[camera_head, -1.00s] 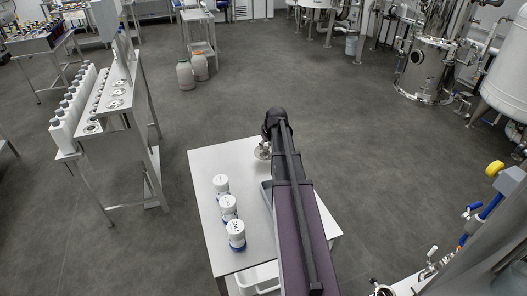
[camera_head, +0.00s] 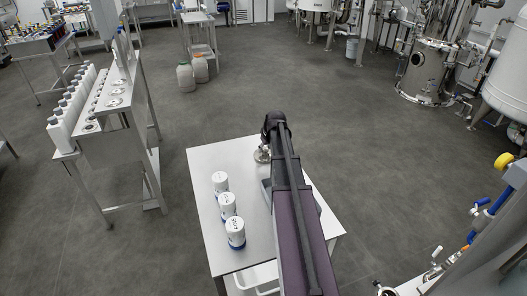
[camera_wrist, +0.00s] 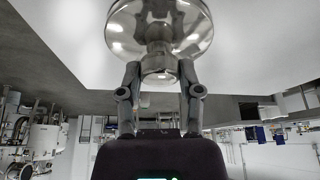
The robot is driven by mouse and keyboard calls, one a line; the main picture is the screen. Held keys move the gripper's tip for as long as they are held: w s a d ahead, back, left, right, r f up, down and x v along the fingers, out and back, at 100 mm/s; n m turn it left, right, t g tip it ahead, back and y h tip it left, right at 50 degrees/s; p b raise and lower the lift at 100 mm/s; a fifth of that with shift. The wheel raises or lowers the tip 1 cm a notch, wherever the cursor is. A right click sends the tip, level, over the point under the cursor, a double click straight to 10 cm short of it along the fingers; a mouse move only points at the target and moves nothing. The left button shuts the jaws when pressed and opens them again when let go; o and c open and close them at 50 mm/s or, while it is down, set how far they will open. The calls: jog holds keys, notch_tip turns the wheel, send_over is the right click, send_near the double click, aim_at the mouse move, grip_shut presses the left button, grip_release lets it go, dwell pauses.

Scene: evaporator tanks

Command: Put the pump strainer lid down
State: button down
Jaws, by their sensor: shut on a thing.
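The pump strainer lid (camera_wrist: 160,20) is a shiny round metal piece with a knob at its middle. In the wrist view my gripper (camera_wrist: 158,75) is shut on the knob, with a finger on either side. In the head view the lid (camera_head: 262,155) shows small and partly hidden beside the end of my arm, over the far part of the white table (camera_head: 230,165). The lid is at or close above the tabletop; I cannot tell whether it touches.
Several white tubs, one of them here (camera_head: 228,204), stand in a row on the table's left part. A steel rack with white bottles (camera_head: 65,125) stands to the left. Two jugs (camera_head: 186,78) stand on the floor behind. The tabletop between tubs and lid is clear.

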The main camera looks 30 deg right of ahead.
jog(key=shift+f, duration=0.1)
jog(key=shift+c, duration=1.3)
grip_release()
jog(key=p+v, duration=1.1)
jog(key=v, duration=0.1)
dwell(0.4)
